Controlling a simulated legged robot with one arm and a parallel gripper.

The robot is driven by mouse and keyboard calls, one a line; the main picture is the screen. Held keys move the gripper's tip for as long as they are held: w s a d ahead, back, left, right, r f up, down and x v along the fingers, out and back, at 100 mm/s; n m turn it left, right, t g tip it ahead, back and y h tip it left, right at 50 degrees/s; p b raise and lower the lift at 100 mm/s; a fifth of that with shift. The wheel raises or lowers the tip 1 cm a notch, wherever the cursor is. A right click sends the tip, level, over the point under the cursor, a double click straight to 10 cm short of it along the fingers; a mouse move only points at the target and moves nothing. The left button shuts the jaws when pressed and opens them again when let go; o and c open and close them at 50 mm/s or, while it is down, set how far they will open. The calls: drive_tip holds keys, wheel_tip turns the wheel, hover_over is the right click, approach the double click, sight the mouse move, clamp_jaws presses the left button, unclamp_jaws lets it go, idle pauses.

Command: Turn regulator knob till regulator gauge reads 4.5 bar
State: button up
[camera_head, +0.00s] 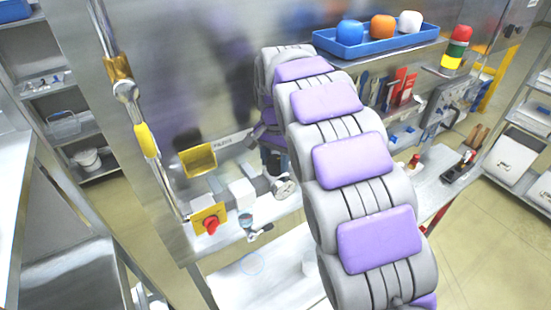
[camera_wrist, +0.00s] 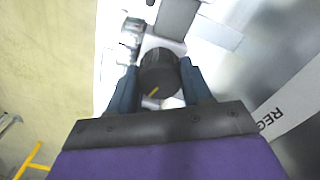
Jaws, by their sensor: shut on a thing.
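In the wrist view a round black knob (camera_wrist: 158,76) with a yellow pointer mark sits between the two dark blue fingers of my gripper (camera_wrist: 158,84). The fingers are shut on the knob's sides. In the head view my grey and purple arm reaches down and away to the machine panel and hides most of the knob area and my gripper. A small round gauge (camera_head: 284,188) shows just left of my arm, on the pipework. Its needle and reading are too small to tell.
A blue tray (camera_head: 375,42) with several coloured objects stands on a shelf above right. A red, yellow and green light (camera_head: 457,48) stands further right.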

sight(273, 159)
drive_tip(key=shift+f, duration=0.1)
idle(0.3)
drive_tip(key=o, duration=1.1)
drive_tip(key=shift+a, duration=0.25)
drive_tip(key=shift+c, duration=0.2)
drive_tip(key=shift+w+d+r, duration=0.1)
drive_tip(key=shift+r, duration=0.6)
wheel_tip(273, 159, up, 16)
drive_tip(key=p, duration=0.5)
drive_tip(key=shift+a+p, duration=0.2)
drive_tip(key=shift+p, duration=0.15)
